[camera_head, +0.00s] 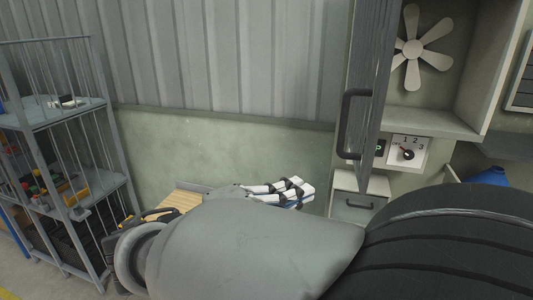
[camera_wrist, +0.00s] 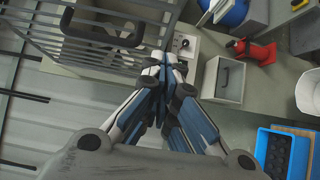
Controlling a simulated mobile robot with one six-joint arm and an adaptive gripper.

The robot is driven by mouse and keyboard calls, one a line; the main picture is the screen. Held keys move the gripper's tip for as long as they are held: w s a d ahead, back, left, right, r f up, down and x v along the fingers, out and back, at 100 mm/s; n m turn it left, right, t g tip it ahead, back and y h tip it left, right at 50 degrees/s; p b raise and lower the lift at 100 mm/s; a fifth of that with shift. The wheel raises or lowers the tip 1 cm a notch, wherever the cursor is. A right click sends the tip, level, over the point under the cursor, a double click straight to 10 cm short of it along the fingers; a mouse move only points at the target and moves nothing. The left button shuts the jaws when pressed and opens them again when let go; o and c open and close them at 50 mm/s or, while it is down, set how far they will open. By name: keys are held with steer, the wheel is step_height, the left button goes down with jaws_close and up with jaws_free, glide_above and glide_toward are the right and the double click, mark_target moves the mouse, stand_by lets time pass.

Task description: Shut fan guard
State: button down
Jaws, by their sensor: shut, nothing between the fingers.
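The fan guard (camera_head: 371,75) is a grey barred panel, swung open and seen nearly edge-on in the head view, left of the fan (camera_head: 413,48) in its recess. Its dark handle (camera_head: 347,123) faces left. My gripper (camera_head: 303,187) is shut and empty, below and left of the handle in the head view. In the wrist view its fingertips (camera_wrist: 166,62) lie just below the guard's bars in the picture; I cannot tell the gap.
A dial panel (camera_head: 407,151) is below the fan, and a small drawer box (camera_head: 357,199) below that. A wire shelf (camera_head: 60,118) stands at the left. A red tool (camera_wrist: 254,52) and a blue crate (camera_wrist: 262,151) are at the right in the wrist view.

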mark_target(358, 177)
steer(key=d, duration=0.2)
steer(key=w+d, duration=0.1)
steer(key=d, duration=0.5)
steer(key=shift+w+p, duration=0.3)
steer(key=shift+w, duration=0.1)
steer(key=shift+d, duration=0.1)
